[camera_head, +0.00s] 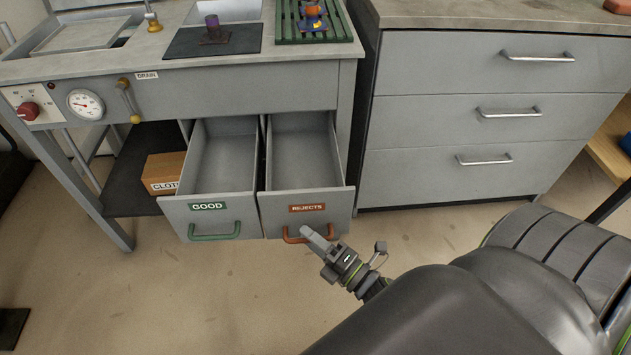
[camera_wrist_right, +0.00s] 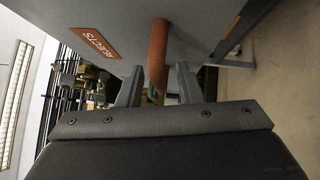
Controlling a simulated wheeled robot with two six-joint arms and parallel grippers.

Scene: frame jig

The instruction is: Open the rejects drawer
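The rejects drawer (camera_head: 305,207) stands pulled out from under the grey bench, its empty inside showing. Its front has an orange REJECTS label (camera_head: 307,208) and an orange handle (camera_head: 293,238). My right gripper (camera_head: 316,238) is at the right part of this handle. In the right wrist view, the handle (camera_wrist_right: 158,58) lies between the two fingers (camera_wrist_right: 158,84), with a gap visible on each side, so the gripper looks open around it. The REJECTS label (camera_wrist_right: 103,43) shows there too. My left gripper is not in view.
The good drawer (camera_head: 207,216), with a green handle (camera_head: 214,236), also stands pulled out just left. A cardboard box (camera_head: 165,170) sits on the lower shelf. A grey cabinet (camera_head: 480,120) with shut drawers stands at right. The floor in front is clear.

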